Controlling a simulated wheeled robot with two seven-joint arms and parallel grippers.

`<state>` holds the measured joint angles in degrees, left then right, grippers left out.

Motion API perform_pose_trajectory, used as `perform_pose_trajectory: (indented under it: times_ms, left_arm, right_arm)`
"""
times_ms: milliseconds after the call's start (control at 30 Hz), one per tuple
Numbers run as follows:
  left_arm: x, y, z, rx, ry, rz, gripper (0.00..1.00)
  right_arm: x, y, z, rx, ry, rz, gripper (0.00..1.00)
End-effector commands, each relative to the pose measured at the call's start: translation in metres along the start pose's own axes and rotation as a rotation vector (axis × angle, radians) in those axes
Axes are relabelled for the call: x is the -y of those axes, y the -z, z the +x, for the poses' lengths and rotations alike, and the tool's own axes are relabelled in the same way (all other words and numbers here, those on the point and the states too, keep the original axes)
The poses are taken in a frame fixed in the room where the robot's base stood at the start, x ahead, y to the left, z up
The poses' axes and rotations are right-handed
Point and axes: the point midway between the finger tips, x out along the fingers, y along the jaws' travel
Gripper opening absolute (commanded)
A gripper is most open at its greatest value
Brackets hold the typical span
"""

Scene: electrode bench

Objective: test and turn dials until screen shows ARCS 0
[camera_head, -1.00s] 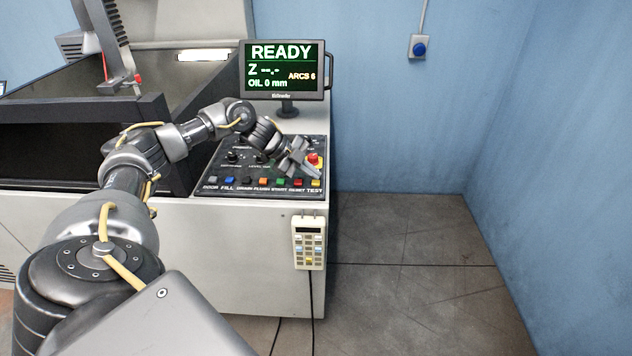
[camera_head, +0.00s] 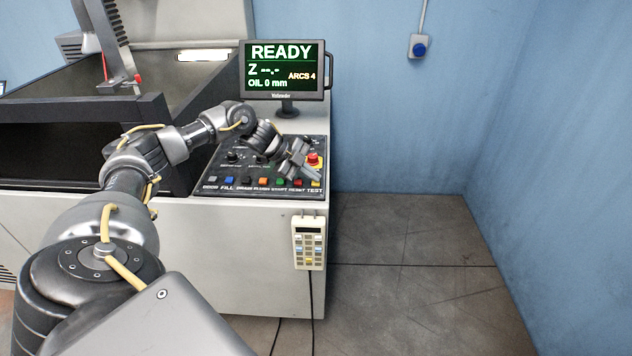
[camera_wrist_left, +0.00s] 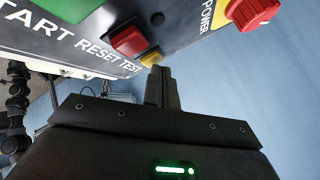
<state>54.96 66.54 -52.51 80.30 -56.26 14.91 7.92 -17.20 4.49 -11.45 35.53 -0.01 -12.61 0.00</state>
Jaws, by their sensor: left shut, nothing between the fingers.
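The screen (camera_head: 284,72) reads READY, Z --.-, ARCS 4 and OIL 0 mm. Below it is a black control panel (camera_head: 210,188) with dark dials; one dial (camera_head: 232,157) shows at its left part, others are partly hidden by my arm. My left gripper (camera_head: 311,181) is shut and empty over the panel's right end. In the left wrist view its closed fingertips (camera_wrist_left: 160,70) are at the yellow TEST button (camera_wrist_left: 150,59) and partly cover it; I cannot tell whether they touch. The red RESET button (camera_wrist_left: 128,40) is beside it. My right gripper is not in view.
A red emergency knob (camera_head: 314,159) on a yellow base stands close to my left gripper. A handheld keypad (camera_head: 308,243) hangs on the machine's front. An open tank is at left. A blue wall switch (camera_head: 420,48) is at right; the floor there is clear.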

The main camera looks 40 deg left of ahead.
Motion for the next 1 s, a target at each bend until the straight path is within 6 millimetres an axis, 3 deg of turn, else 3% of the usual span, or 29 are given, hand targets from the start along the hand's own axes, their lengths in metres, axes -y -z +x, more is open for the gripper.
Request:
perform_pose_trajectory:
  times_ms: [400, 767, 1000]
  left_arm:
    - [0.009, 0.009, -0.013, 0.000, -0.001, 0.000, 0.00]
    - [0.009, 0.010, -0.013, 0.000, -0.001, 0.000, 0.00]
    - [0.019, 0.019, -0.026, 0.000, -0.001, 0.000, 0.00]
  right_arm:
    - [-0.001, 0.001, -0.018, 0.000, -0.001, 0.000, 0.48]
    - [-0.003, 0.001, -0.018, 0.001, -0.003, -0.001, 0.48]
    - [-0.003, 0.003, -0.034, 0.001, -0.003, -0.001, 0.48]
